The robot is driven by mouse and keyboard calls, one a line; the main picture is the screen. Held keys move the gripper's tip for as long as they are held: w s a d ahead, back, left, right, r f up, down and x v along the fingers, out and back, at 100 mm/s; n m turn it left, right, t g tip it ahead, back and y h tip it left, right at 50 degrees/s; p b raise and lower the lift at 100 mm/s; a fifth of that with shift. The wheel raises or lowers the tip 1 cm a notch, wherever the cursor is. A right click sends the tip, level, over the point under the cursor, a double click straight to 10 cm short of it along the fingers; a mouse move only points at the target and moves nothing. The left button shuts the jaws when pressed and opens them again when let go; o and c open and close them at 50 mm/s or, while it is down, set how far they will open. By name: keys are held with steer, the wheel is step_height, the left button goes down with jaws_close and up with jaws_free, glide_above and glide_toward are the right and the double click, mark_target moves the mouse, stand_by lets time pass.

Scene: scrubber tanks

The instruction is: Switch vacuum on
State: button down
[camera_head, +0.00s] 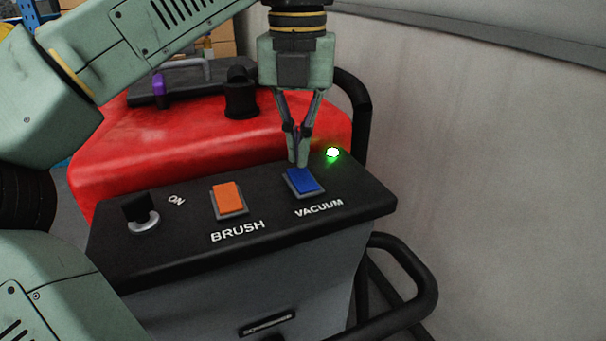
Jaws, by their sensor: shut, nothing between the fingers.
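The blue VACUUM rocker switch (303,181) sits on the right part of the black control panel (270,236), with its label below it. My gripper (298,163) points down with its fingers shut and empty. Its tips are at the far edge of the blue switch, touching it or just above; I cannot tell which. The tips hide a small part of the switch's far edge. A lamp (332,153) to the right of the fingers glows green.
An orange BRUSH switch (228,198) and a key switch (141,214) marked ON lie left of the blue switch. Behind the panel is a red tank (180,146) with a black cap (240,98). A black handle rail (418,287) and a grey wall (500,160) are at right.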

mark_target(299, 171)
steer(key=shift+f+b, duration=0.65)
steer(key=shift+f, duration=0.45)
stand_by(0.3)
steer(key=shift+r, duration=0.1)
step_height(299, 171, up, 7)
steer(key=p, duration=0.6)
steer(key=shift+p, duration=0.4)
